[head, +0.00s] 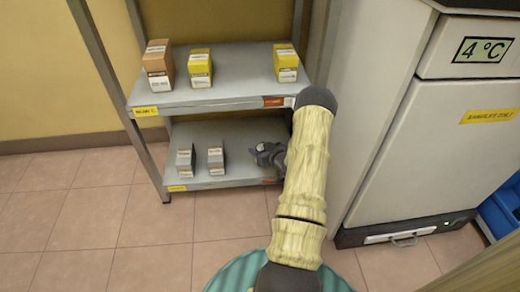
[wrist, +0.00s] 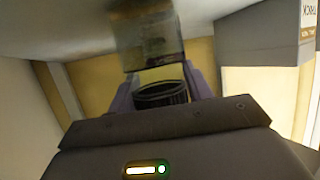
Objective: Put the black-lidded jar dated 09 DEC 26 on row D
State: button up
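My gripper (head: 268,155) reaches low to the right part of the lower shelf board (head: 225,176) in the head view. In the wrist view, which is turned upside down, my gripper's fingers (wrist: 162,92) sit on both sides of a ribbed black lid (wrist: 162,96) and appear to touch it. The jar body (wrist: 147,40) with a label shows beyond the lid, against the pale board. The date is too blurred to read. Whether the jar rests on the board cannot be told. The head view does not show the jar clearly. The lower board's yellow tag (head: 177,188) is unreadable.
The upper board (head: 225,92) holds a brown box (head: 158,65) and two yellow boxes (head: 200,68) (head: 287,63). A 4 °C fridge (head: 420,120) stands close at the right.

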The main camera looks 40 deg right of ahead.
jog(key=shift+o, duration=1.4)
jog(key=shift+r, duration=0.15)
jog(key=p+v, duration=0.4)
jog(key=v, duration=0.2)
jog(key=shift+s+r+p, duration=0.1)
jog(key=shift+r+p, duration=0.15)
jog(key=shift+p, duration=0.05)
jog(key=shift+s, duration=0.6)
jog(key=shift+w+r, duration=0.1)
